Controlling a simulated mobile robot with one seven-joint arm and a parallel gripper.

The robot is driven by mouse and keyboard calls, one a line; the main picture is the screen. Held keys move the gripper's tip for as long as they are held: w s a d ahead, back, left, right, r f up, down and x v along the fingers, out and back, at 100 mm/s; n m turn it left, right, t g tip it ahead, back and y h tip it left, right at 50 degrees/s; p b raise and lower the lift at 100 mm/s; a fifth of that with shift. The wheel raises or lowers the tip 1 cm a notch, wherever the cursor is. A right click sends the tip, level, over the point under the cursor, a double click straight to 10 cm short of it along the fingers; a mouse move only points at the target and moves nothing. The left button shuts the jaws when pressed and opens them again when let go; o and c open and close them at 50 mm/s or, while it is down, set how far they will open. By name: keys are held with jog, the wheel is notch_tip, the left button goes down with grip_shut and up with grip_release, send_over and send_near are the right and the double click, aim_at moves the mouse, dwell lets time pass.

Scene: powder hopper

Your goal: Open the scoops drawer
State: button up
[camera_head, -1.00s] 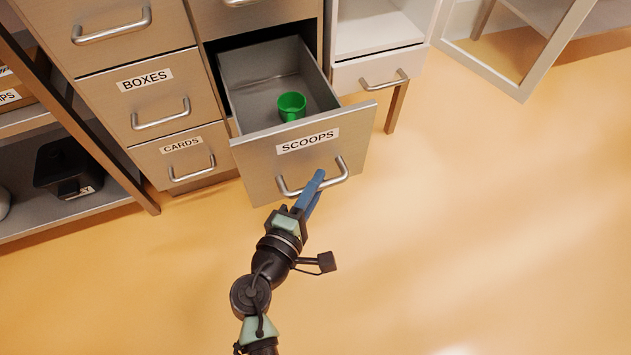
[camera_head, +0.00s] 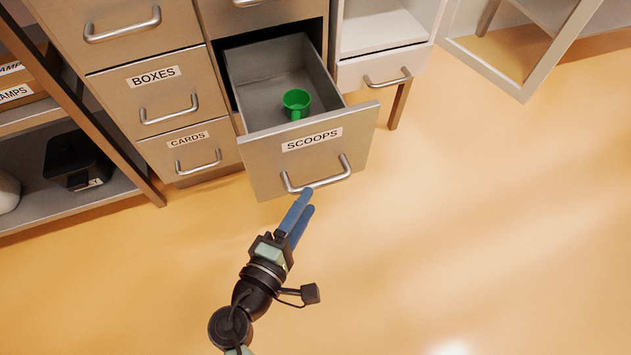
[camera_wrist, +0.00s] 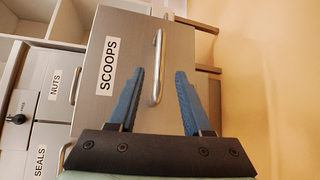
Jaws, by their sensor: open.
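The drawer labelled SCOOPS (camera_head: 310,165) stands well pulled out of the cabinet in the head view. A green cup-like scoop (camera_head: 296,104) is inside it. Its silver bar handle (camera_head: 318,182) is on the lower front. My gripper (camera_head: 308,202) is just in front of and below the handle, with its blue fingers apart. In the wrist view my gripper (camera_wrist: 155,85) is open, and the handle (camera_wrist: 157,68) shows between the fingers with nothing gripped. The SCOOPS front (camera_wrist: 125,70) appears turned sideways there.
Closed drawers labelled BOXES (camera_head: 153,100) and CARDS (camera_head: 190,150) are to the left. A shelf with a black container (camera_head: 78,160) is at far left. The floor in front is clear.

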jog(key=p+v, duration=0.1)
jog(key=v, duration=0.5)
jog(key=shift+s+p, duration=0.25)
jog(key=shift+p, duration=0.05)
